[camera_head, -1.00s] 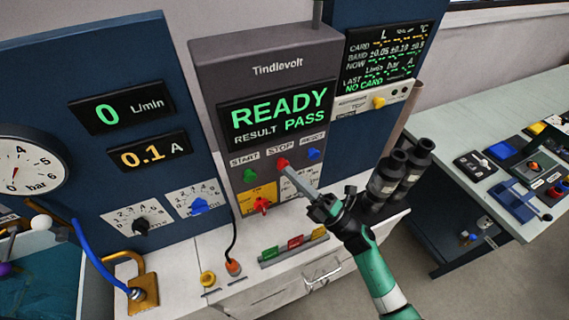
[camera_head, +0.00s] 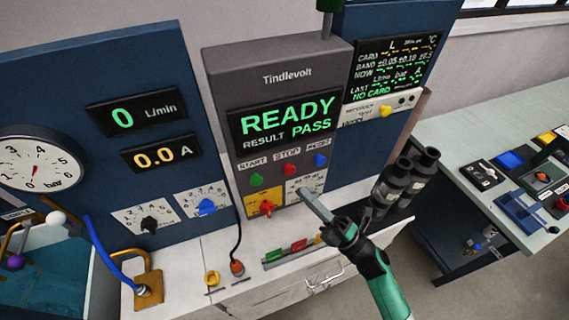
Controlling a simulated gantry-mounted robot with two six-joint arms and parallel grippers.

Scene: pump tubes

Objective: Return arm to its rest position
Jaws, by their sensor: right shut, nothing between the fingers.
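My right gripper (camera_head: 316,206) is shut and empty. Its arm comes in from the bottom right, and its tip stands in front of the lower right of the grey Tindlevolt panel, apart from the buttons. The red STOP button (camera_head: 289,169) shows clear of the gripper. The green START button (camera_head: 257,179) and blue button (camera_head: 319,160) sit either side of it. The panel display (camera_head: 284,121) reads READY, RESULT PASS. My left gripper is not in view.
A pressure gauge (camera_head: 62,164) and a flow readout of 0 (camera_head: 139,113) are at left. Dark cylinders (camera_head: 397,182) stand close beside my right arm. A side bench (camera_head: 458,162) holds several small devices. A blue hose (camera_head: 104,262) runs at lower left.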

